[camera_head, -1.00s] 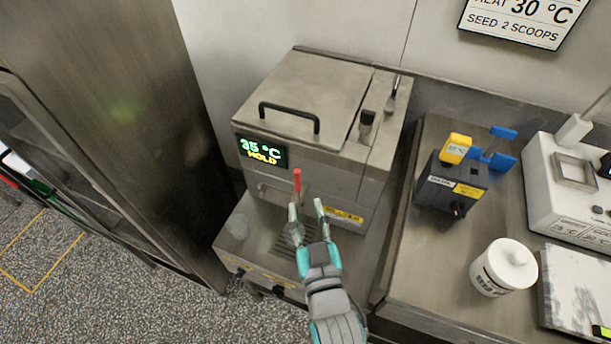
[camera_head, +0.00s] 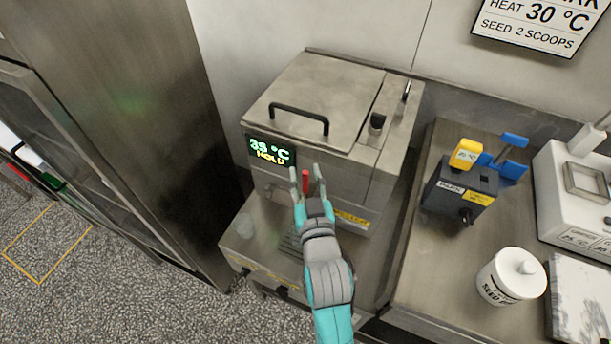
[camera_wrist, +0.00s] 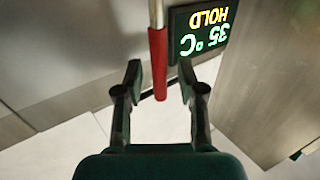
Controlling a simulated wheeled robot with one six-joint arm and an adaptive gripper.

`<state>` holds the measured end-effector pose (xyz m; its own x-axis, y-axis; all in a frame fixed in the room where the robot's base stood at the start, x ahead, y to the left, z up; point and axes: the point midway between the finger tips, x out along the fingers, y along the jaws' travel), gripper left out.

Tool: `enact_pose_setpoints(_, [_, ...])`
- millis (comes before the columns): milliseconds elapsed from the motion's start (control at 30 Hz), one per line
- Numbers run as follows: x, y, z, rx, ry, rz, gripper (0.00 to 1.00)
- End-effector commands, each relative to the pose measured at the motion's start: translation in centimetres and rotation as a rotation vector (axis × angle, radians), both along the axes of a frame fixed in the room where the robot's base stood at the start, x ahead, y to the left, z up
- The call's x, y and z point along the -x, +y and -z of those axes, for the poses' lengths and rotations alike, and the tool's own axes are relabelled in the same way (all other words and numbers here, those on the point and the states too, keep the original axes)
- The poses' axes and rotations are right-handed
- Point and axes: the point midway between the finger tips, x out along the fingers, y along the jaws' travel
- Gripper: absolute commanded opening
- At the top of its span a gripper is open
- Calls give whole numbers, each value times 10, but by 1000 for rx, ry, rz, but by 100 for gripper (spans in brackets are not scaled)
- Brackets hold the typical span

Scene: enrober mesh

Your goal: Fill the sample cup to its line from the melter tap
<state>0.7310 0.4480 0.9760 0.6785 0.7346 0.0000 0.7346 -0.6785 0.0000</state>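The melter (camera_head: 330,110) is a steel box with a lid handle and a display (camera_head: 271,151) reading 35 °C HOLD. Its red tap handle (camera_head: 306,180) stands upright at the front; in the wrist view the red handle (camera_wrist: 158,65) lies between my fingers with gaps on both sides. My gripper (camera_head: 307,176) is open around it. The clear sample cup (camera_head: 245,226) stands on the left of the melter's front shelf (camera_head: 262,258), apart from my gripper. Its fill line cannot be made out. The tap's spout is hidden behind my gripper.
A tall steel cabinet (camera_head: 130,110) is close on the left.

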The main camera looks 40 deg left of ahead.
Motion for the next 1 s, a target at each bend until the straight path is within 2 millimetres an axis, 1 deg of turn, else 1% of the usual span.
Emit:
enact_pose_setpoints(33, [0, 0, 0, 0, 0, 0, 39])
enact_pose_setpoints(67, [0, 0, 0, 0, 0, 0, 31])
enact_pose_setpoints(100, [0, 0, 0, 0, 0, 0, 21])
enact_pose_setpoints(200, [0, 0, 0, 0, 0, 0, 0])
enact_pose_setpoints(467, [0, -1, 0, -2, 1, 0, 0])
enact_pose_setpoints(567, [-1, -4, 2, -31, 9, 0, 0])
enact_pose_setpoints(800, [-5, -22, 5, -235, 60, 2, 0])
enact_pose_setpoints(1000, [-8, -34, 8, -378, 92, 0, 0])
